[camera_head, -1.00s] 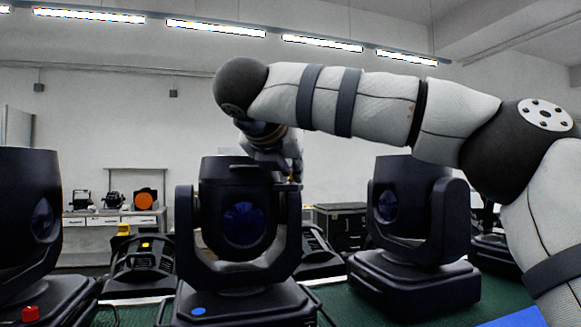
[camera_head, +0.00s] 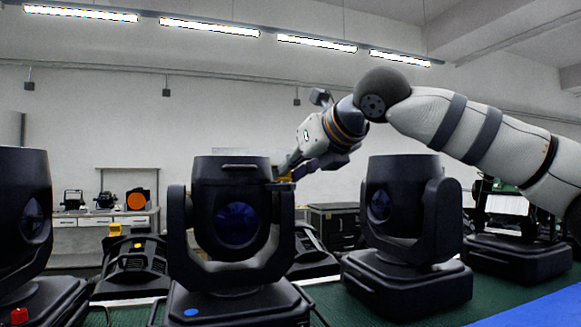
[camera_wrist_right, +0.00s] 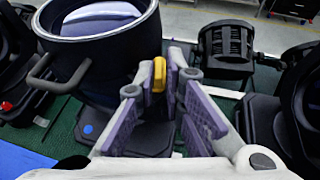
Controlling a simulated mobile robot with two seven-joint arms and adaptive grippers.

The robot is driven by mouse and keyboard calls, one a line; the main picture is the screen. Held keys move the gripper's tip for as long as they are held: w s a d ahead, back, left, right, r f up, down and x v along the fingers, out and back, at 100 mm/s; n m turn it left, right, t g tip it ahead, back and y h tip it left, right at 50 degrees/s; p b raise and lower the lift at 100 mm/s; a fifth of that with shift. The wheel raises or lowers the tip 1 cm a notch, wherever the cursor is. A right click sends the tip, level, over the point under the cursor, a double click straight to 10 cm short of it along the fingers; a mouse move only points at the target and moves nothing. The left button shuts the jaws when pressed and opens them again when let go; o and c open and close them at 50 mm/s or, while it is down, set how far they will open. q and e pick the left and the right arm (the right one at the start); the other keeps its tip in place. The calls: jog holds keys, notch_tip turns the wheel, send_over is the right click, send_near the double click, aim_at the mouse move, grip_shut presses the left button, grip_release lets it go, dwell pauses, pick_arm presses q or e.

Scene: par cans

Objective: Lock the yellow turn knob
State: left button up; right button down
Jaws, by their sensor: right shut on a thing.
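The yellow turn knob (camera_wrist_right: 158,76) sits on the side of the black moving-head light (camera_wrist_right: 110,62) in the right wrist view. My right gripper (camera_wrist_right: 166,72) has its purple-padded fingers closed around the knob, and their tips partly cover it. In the head view the same light (camera_head: 236,215) stands in the middle, and my right gripper (camera_head: 284,172) reaches down from the right to the top right of its yoke. A bit of yellow shows at the fingertips there. The knob's turn angle is hard to tell. My left gripper is not in view.
Another moving-head light (camera_head: 405,225) stands close on the right, and one (camera_head: 24,210) at the left edge with a red knob (camera_head: 19,315). Smaller black lights (camera_head: 135,262) stand behind on the green table. A black case (camera_head: 335,225) is at the back.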

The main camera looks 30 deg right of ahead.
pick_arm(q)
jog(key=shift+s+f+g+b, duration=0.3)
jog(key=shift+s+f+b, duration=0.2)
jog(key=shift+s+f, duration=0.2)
pick_arm(e)
jog(key=shift+w+d+f+n+g+y, duration=0.1)
jog(key=shift+d+n+g+y, duration=0.3)
jog(key=shift+n+y, duration=1.05)
jog(key=shift+w+d+r+n+g+y, duration=0.15)
jog(key=shift+n+g+y, duration=0.6)
jog(key=shift+n+y, duration=0.7)
jog(key=shift+w+d+f+n+g+y, duration=0.15)
jog(key=shift+n+g+y, duration=0.4)
jog(key=shift+n+y, duration=0.85)
jog(key=shift+y, duration=0.4)
jog(key=c, duration=1.8)
grip_release()
jog(key=shift+s, duration=0.1)
jog(key=shift+o, duration=0.2)
jog(key=shift+d, duration=0.1)
jog(key=v, duration=1.2)
